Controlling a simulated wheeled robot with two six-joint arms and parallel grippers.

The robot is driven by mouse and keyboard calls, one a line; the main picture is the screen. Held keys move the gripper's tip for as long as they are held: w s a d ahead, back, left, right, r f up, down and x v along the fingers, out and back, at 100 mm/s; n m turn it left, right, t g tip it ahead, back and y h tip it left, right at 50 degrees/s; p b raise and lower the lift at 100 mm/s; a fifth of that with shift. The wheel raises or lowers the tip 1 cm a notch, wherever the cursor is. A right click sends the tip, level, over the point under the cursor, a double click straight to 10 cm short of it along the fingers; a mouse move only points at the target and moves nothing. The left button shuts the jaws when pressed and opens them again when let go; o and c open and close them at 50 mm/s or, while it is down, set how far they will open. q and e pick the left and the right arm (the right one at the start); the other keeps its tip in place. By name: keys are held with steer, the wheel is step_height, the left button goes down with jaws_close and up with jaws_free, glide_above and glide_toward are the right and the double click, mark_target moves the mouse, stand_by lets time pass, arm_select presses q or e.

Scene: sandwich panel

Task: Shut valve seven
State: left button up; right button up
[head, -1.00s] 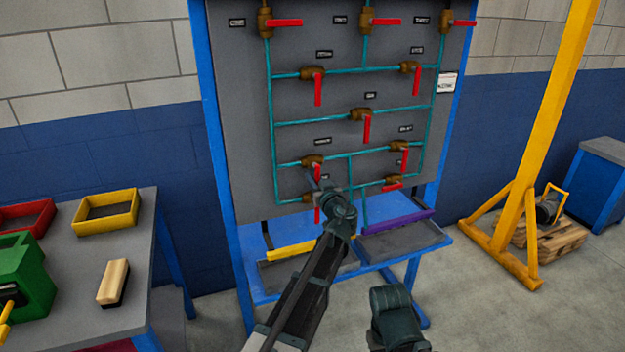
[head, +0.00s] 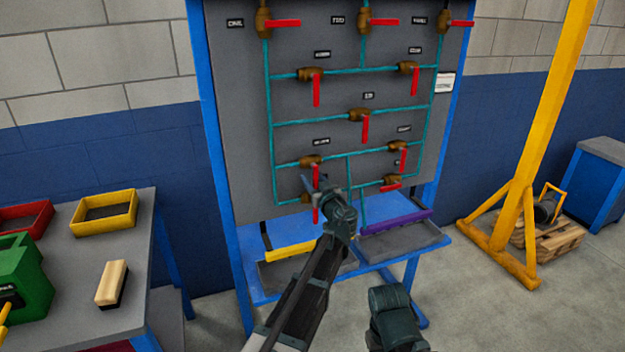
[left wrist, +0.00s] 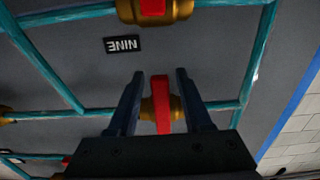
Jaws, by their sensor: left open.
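A brass valve with a red handle (head: 316,174) sits on the left of the panel's lower part, on a teal pipe. Its label is too small to read in the head view. My left gripper (head: 323,187) is at this handle. In the left wrist view, which looks upside down, the handle (left wrist: 161,100) stands between the open fingers of my left gripper (left wrist: 160,77), with gaps on both sides. The handle lies across the pipe. A label reading NINE (left wrist: 122,45) is beside another valve (left wrist: 155,10). My right gripper's fingers do not show.
Several other red-handled valves are on the grey panel (head: 235,130); a right-hand one (head: 400,160) is on the same row. Below are a yellow-edged tray (head: 290,250) and a purple-edged tray (head: 400,240). A side table (head: 130,240) is at left.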

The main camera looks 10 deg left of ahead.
arm_select(q)
steer(key=v, duration=1.3)
steer(key=shift+s+d, duration=0.1)
steer(key=s+a+f+m+g+h, duration=0.1)
steer(key=s+a+f+g+h, duration=0.1)
steer(key=s+a+f+g, duration=0.45)
steer(key=s+a+f+m+g+h, duration=0.2)
steer(key=s+a+f+g, duration=0.2)
steer(key=s+f, duration=0.55)
steer(key=s+d+f+m+g+h, duration=0.2)
steer(key=s+d+f+m, duration=0.15)
steer(key=s+d, duration=0.45)
steer(key=s+d+f+m+g+h, duration=0.25)
steer(key=s+d+m, duration=0.3)
steer(key=d, duration=0.35)
step_height(320, 180, up, 14)
steer(key=n+p, duration=0.1)
steer(key=p, duration=1.3)
steer(key=shift+r, duration=0.15)
